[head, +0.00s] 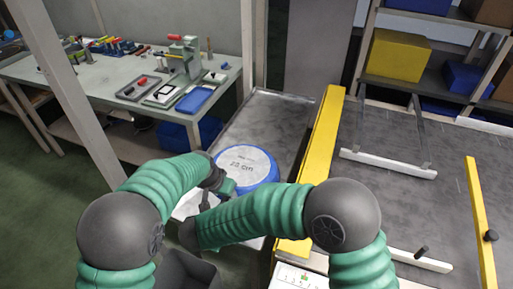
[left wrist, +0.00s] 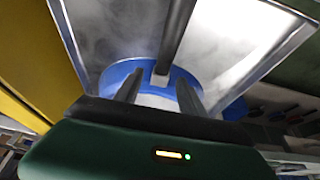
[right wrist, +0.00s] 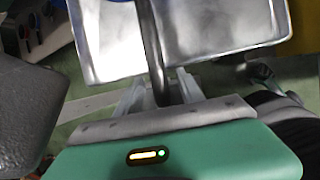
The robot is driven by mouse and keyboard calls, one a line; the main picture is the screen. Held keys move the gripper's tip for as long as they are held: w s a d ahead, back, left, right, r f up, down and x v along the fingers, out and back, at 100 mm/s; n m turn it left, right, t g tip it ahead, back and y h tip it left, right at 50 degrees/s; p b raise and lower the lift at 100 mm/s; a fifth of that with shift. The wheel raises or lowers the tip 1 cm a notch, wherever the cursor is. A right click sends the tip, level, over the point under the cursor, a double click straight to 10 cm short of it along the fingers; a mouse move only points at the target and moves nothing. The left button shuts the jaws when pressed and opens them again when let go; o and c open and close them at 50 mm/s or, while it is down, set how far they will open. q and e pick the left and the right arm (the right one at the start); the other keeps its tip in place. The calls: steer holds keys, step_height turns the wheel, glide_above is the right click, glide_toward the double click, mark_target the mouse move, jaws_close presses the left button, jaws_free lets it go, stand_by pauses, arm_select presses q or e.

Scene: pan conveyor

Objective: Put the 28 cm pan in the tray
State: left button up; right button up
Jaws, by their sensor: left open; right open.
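The 28 cm pan (head: 245,168) has a blue rim and a pale round face labelled 28 cm. It lies at the near part of the metal tray (head: 262,108); whether it fully rests there I cannot tell. Its blue rim also shows in the left wrist view (left wrist: 118,72), where a dark bar, seemingly the handle (left wrist: 178,35), crosses it. My left gripper (left wrist: 160,82) is open at the pan, its fingers over the blue rim. My right gripper (right wrist: 157,95) is open, with the dark handle between its fingers. The arms partly hide the pan's near side.
A yellow rail (head: 322,150) runs along the tray's right side, with the dark conveyor (head: 400,205) beyond. A workbench (head: 110,72) with tools stands at the far left. A shelf with a yellow box (head: 396,55) is at the back right. A dark bin (head: 186,272) is below my arms.

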steer(key=shift+r, duration=0.2)
arm_select(q)
steer(key=v, duration=0.9)
steer(key=shift+r, duration=0.3)
arm_select(e)
steer(key=v, duration=1.1)
steer(key=shift+s+r, duration=0.2)
steer(key=shift+r, duration=0.05)
